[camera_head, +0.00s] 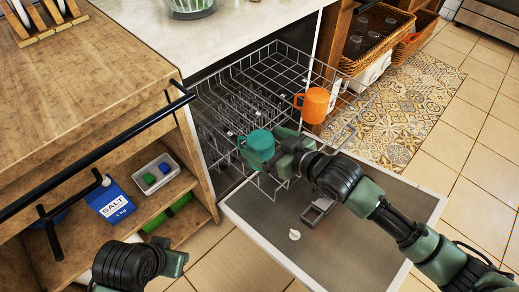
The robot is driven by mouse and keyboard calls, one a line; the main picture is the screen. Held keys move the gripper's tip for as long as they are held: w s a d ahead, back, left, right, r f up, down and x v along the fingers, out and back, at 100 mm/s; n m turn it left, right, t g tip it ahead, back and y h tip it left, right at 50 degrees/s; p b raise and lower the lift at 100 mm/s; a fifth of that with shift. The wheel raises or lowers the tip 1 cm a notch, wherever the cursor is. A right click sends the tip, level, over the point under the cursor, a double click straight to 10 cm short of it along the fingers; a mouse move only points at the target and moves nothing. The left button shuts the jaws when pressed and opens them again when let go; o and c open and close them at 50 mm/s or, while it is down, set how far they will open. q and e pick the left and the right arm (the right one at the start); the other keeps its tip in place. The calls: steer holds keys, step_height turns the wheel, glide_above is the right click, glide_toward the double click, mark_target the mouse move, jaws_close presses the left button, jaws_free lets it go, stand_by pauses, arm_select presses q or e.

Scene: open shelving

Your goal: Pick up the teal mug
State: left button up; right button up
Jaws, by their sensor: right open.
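The teal mug (259,144) sits at the front of the dishwasher's pulled-out wire rack (262,92), with its handle toward the left. My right gripper (282,152) reaches in from the right and is at the mug's right side. It is open, and the fingers partly cover the mug's right edge. I cannot tell whether they touch it. My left gripper (176,264) is low at the left, away from the mug, and its fingers are not clear enough to judge.
An orange mug (313,105) stands in the rack to the right of the teal one. The open dishwasher door (350,245) lies below the rack. A wooden cabinet with shelves holds a blue salt box (111,202) at left. Wicker baskets (373,40) stand at the back right.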

steer(key=shift+x, duration=1.2)
steer(key=c, duration=1.8)
steer(key=shift+r, duration=0.1)
